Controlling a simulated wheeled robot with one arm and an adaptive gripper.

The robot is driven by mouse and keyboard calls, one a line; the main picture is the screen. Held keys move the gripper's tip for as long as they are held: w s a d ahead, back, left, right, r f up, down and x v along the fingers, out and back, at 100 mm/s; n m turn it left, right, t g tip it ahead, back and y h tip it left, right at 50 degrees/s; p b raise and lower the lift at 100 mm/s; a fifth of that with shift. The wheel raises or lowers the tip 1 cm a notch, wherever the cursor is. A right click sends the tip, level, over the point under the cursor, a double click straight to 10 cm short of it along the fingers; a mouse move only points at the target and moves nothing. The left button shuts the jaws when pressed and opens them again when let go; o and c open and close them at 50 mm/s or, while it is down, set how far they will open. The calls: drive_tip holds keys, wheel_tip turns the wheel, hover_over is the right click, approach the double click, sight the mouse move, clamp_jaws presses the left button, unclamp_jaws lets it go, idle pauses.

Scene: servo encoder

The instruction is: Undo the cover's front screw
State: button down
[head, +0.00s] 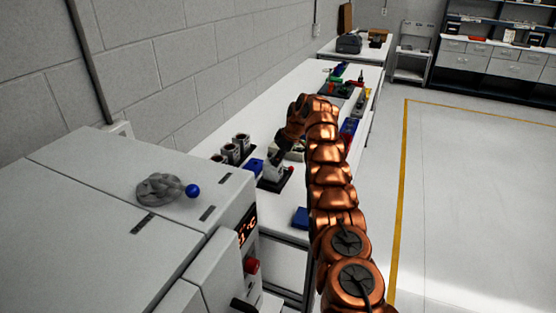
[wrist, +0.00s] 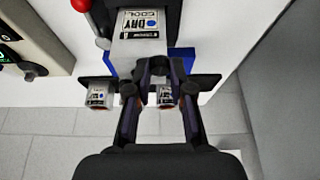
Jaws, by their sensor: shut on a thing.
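A grey box-shaped unit (wrist: 140,45) with a "DRY COOL" label stands at the top of the wrist view. In the head view, the grey unit (head: 272,173) is on a dark base at the near part of the bench. My gripper (wrist: 157,66) points at the unit's lower end, its fingertips close together around something small and dark. The fingers hide most of it, so I cannot tell whether it is the cover's front screw. In the head view my gripper (head: 281,153) is at the unit, small and dark.
A blue block (head: 256,166) sits beside the unit, and a red ball (head: 291,168) is on its other side. Several grey cylinders (head: 241,142) stand in a dark rack to the left. A blue box (head: 300,217) lies near the bench's front edge. A large grey cabinet (head: 100,190) fills the near left.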

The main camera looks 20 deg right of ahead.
drive_tip(key=c, duration=1)
unclamp_jaws()
drive_tip(key=shift+r, duration=0.1)
drive_tip(key=shift+s+d+r, duration=0.25)
drive_tip(key=shift+d+r, duration=0.15)
drive_tip(key=shift+r, duration=0.05)
drive_tip(key=s+d, duration=0.8)
idle(0.4)
drive_tip(key=shift+d, duration=0.1)
